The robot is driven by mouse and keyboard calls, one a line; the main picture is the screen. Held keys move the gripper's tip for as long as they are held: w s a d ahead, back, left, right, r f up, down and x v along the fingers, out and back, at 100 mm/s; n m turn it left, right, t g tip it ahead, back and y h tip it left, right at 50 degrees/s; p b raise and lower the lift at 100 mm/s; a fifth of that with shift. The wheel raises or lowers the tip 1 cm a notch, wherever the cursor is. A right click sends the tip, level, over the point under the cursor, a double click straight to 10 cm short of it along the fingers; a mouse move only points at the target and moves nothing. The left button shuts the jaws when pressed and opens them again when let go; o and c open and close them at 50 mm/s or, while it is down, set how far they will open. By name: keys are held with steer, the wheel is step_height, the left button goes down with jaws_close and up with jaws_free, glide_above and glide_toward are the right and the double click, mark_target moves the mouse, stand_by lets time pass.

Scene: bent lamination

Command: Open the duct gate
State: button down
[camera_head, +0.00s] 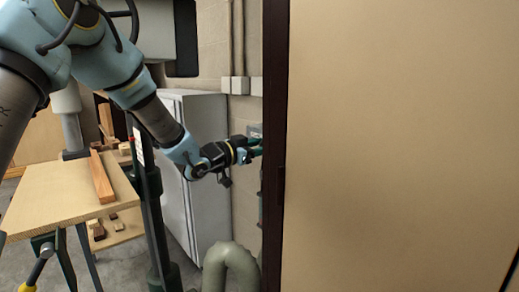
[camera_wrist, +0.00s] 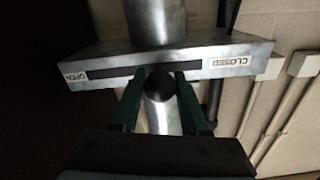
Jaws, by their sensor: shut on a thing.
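The duct gate (camera_wrist: 112,60) is a flat grey metal housing around a round pipe, with a dark slot along its front. A "CLOSED" label sits at the slot's right end and an "OPEN" label at its left end. A dark round knob (camera_wrist: 159,86) stands near the middle of the slot. My gripper (camera_wrist: 160,78) has its green fingers shut on the knob, one on each side. In the head view my gripper (camera_head: 254,147) reaches to the wall beside a dark panel edge, which hides most of the gate.
A large tan panel (camera_head: 400,140) with a dark edge fills the right side. A grey cabinet (camera_head: 205,150) and a thick hose (camera_head: 232,262) stand behind and below my arm. A workbench (camera_head: 60,195) with wood pieces is at left. A dark pipe (camera_wrist: 222,25) runs beside the gate.

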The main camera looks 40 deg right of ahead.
steer(key=s+b, duration=0.2)
steer(key=s, duration=0.5)
steer(key=shift+a+b, duration=0.2)
steer(key=shift+b, duration=0.2)
steer(key=shift+c, duration=2.2)
jaws_free()
steer(key=a+b, duration=0.2)
steer(key=a, duration=0.8)
steer(key=shift+w+a, duration=0.35)
steer(key=shift+a, duration=0.05)
